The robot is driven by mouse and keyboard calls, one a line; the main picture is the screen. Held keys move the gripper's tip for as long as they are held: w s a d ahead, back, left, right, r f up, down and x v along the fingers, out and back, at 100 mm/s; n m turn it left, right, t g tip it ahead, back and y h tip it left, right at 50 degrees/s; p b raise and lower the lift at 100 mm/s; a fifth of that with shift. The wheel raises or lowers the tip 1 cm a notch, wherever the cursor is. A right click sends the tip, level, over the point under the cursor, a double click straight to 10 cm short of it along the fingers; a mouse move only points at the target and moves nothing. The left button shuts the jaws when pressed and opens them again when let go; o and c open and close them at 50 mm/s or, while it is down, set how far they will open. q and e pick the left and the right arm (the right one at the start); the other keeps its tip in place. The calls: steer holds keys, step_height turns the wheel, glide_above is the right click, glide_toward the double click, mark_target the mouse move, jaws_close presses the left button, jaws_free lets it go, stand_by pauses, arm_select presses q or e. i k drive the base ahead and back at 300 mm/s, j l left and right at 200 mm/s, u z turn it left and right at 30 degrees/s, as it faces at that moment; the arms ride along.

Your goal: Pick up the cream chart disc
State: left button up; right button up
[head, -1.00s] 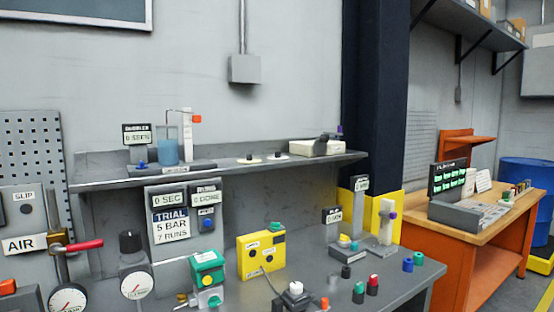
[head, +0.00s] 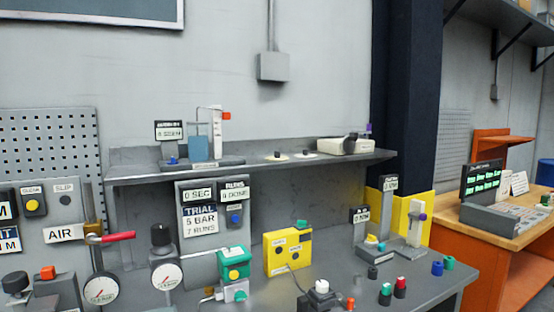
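Two small pale discs lie flat on the grey wall shelf (head: 350,157), each with a dark knob-like spot at its middle. The left one (head: 277,157) looks cream and the right one (head: 304,155) looks whiter, but they are too small to be sure of the colours. They lie apart, between the beaker stand and a cream device. Neither of my grippers is in view.
The beaker stand (head: 200,164) is left of the discs; the cream device (head: 346,146) is close on their right. Below, the bench (head: 330,270) carries a yellow box (head: 288,251), a green-topped valve unit (head: 235,264) and several coloured caps. A dark pillar (head: 406,100) stands right.

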mark_target(277, 157)
steer(key=u, duration=0.9)
steer(key=l+u, duration=0.65)
steer(key=l, duration=0.15)
steer(key=k+l+u, duration=0.15)
steer(key=l+u, duration=0.2)
steer(key=k+l+u, duration=0.15)
steer(key=l+u, duration=0.15)
steer(key=k+l+u, duration=0.15)
steer(key=l+u, duration=0.2)
